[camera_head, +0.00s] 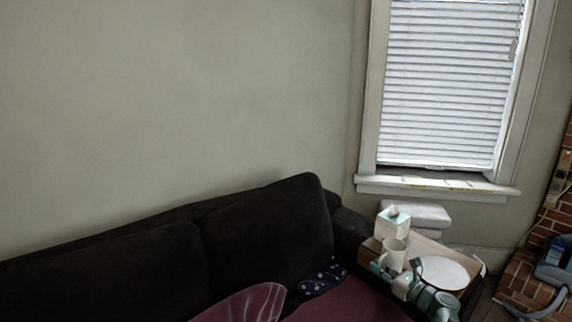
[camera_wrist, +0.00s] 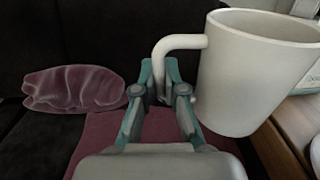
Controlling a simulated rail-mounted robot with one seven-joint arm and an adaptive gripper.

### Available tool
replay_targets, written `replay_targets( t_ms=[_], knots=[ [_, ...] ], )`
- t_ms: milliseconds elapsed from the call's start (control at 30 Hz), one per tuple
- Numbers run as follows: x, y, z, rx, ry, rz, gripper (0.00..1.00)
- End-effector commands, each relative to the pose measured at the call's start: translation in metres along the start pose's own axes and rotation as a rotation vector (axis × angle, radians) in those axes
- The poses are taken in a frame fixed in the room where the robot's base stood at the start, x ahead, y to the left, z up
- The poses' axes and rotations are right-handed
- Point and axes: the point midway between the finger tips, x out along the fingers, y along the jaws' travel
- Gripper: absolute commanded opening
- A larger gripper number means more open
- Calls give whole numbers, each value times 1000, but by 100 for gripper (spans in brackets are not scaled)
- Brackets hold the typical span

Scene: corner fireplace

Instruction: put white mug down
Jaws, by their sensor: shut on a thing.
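The white mug (camera_head: 392,254) is at the side table beside the sofa, in front of a tissue box. In the wrist view the mug (camera_wrist: 255,75) is upright, with its handle (camera_wrist: 176,45) toward my gripper. My gripper (camera_wrist: 166,88) has its teal fingers closed on the handle. In the head view my gripper (camera_head: 385,270) reaches the mug from the front. Whether the mug's base touches the wooden table top (camera_head: 430,249) cannot be told; the table edge shows below and right of it in the wrist view.
A tissue box (camera_head: 393,222) stands behind the mug. A round white plate-like thing (camera_head: 444,272) lies to its right. The dark sofa (camera_head: 265,235) with a purple cushion (camera_head: 253,304) and a dotted blue cloth (camera_head: 323,278) is at left. A window sill (camera_head: 437,186) is behind.

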Motion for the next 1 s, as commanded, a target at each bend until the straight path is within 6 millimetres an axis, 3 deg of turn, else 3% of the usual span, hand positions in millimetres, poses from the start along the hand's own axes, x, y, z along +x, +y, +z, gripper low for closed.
replay_targets(
  t_ms=[33, 200, 300, 367, 533, 1000],
  knots=[
    [-7, 34, 12, 3, 0, 57, 0],
    [-22, 121, 28, 2, 0, 231, 0],
    [-30, 157, 37, 2, -1, 298, 0],
    [-32, 170, 40, 2, -1, 316, 0],
    [-32, 186, 44, 1, -1, 332, 0],
    [-29, 187, 41, -3, -2, 336, 0]
  ],
)
